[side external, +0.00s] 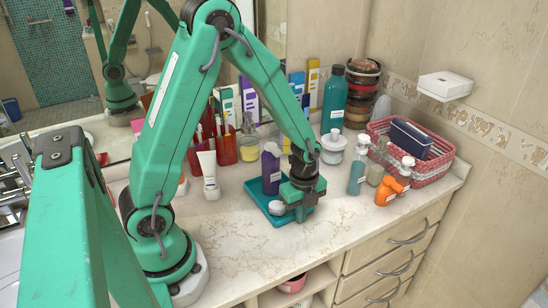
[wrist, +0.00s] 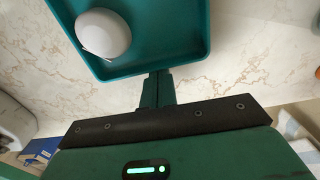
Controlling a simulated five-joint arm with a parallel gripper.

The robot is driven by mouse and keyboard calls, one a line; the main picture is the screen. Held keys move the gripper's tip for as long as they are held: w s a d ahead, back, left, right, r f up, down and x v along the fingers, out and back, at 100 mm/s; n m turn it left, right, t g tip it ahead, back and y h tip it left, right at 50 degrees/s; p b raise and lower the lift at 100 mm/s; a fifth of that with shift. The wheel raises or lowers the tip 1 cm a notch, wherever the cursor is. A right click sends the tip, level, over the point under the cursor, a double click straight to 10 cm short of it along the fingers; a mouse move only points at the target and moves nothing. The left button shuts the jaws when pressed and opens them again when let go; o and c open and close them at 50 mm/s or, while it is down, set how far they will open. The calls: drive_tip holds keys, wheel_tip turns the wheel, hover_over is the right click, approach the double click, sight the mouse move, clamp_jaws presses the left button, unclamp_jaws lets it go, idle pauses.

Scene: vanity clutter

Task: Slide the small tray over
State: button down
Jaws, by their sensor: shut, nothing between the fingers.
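The small teal tray (side external: 257,195) lies on the marble counter, partly hidden behind my gripper. A purple bottle (side external: 271,163) stands on it, and a small white round item (side external: 276,208) sits near its front side. My gripper (side external: 300,217) points down at the tray's front right side. In the wrist view, the fingers (wrist: 158,77) are shut and empty, with their tips at the outside of the tray's rim (wrist: 178,63). I cannot tell if they touch it. The white round item (wrist: 103,34) also shows inside the tray there.
A pink woven basket (side external: 437,172) stands to the right, with an orange bottle (side external: 386,191) and a teal pump bottle (side external: 357,175) before it. A white tube (side external: 208,174) and red cups (side external: 224,150) stand to the left. The counter (side external: 240,240) in front is clear up to its edge.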

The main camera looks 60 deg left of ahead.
drive_tip(key=shift+a, duration=1.7)
drive_tip(key=shift+d, duration=0.2)
drive_tip(key=shift+d, duration=1.85)
wheel_tip(320, 180, up, 10)
drive_tip(key=shift+r, duration=0.15)
